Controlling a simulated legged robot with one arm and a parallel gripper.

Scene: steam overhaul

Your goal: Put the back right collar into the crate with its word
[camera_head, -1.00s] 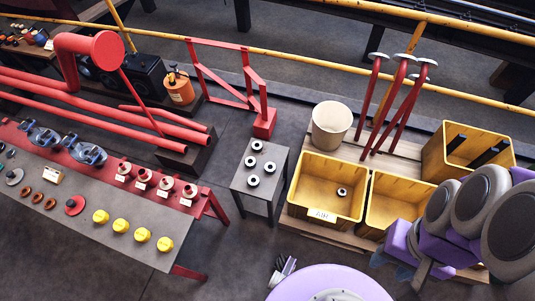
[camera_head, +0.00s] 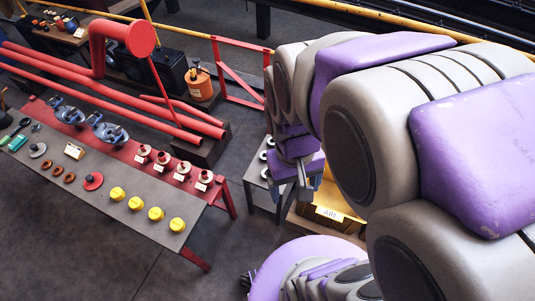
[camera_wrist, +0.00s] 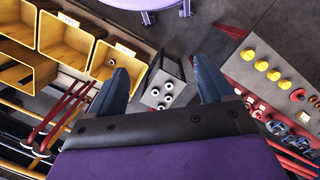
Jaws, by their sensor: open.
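Several pale collars with dark centres stand on the small grey table, in the wrist view (camera_wrist: 161,107) and partly behind my arm in the head view (camera_head: 263,155). I cannot read any word on them. My gripper (camera_head: 308,190) is open and empty, above the table's right side in the head view. In the wrist view the table (camera_wrist: 179,68) shows between its two fingers, with the collars well beyond the tips. A yellow crate labelled AIR (camera_head: 328,214) is mostly hidden by my arm; in the wrist view (camera_wrist: 98,72) one collar lies inside it.
Further yellow crates (camera_wrist: 65,40) stand beside the AIR crate; their words are not readable. A long bench (camera_head: 100,200) with yellow caps, labelled red fittings and valves stands left of the small table. Red pipes (camera_head: 120,105) run behind it. Floor between bench and table is clear.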

